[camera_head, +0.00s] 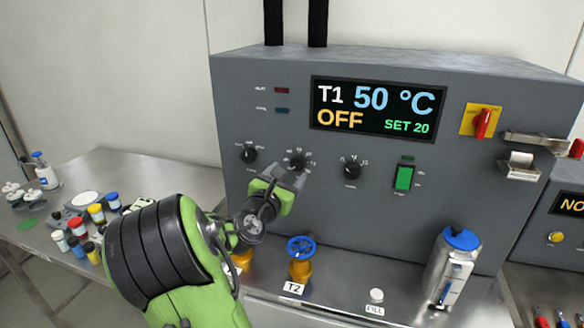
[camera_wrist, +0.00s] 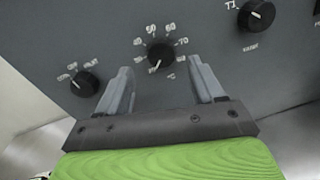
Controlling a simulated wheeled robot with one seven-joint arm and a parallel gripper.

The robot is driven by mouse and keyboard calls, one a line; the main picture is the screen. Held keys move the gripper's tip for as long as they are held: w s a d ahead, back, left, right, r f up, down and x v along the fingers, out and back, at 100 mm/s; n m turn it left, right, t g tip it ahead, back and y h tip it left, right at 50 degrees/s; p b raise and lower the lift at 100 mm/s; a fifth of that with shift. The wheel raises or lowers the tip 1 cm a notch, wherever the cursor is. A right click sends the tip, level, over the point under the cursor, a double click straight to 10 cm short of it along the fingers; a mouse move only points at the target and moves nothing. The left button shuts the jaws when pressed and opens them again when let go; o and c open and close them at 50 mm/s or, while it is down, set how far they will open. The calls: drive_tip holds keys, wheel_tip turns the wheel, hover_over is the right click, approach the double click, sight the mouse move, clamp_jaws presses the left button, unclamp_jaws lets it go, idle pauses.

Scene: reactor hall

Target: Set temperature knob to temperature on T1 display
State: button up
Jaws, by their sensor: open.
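The T1 display (camera_head: 375,108) reads "T1 50 °C", "OFF" and "SET 20". The temperature knob (camera_head: 297,160) is the black middle knob of three on the grey panel, partly hidden by my gripper. My gripper (camera_head: 288,180) is open in front of this knob. In the wrist view my gripper's fingers (camera_wrist: 160,80) stand apart, one lower left and one lower right of the knob; I cannot tell whether they touch it.
A left knob (camera_head: 249,154), a right knob (camera_head: 352,170) and a green switch (camera_head: 404,176) share the panel. A red-and-yellow rotary switch (camera_head: 482,121) is at upper right. A blue-handled valve (camera_head: 300,247) and a blue-lidded silver canister (camera_head: 452,262) stand below.

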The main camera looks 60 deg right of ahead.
sight(296, 165)
drive_tip(key=d, duration=0.4)
drive_tip(key=shift+w+d, duration=0.15)
drive_tip(key=shift+d, duration=0.1)
drive_tip(key=c, duration=1.1)
drive_tip(key=shift+o, duration=0.2)
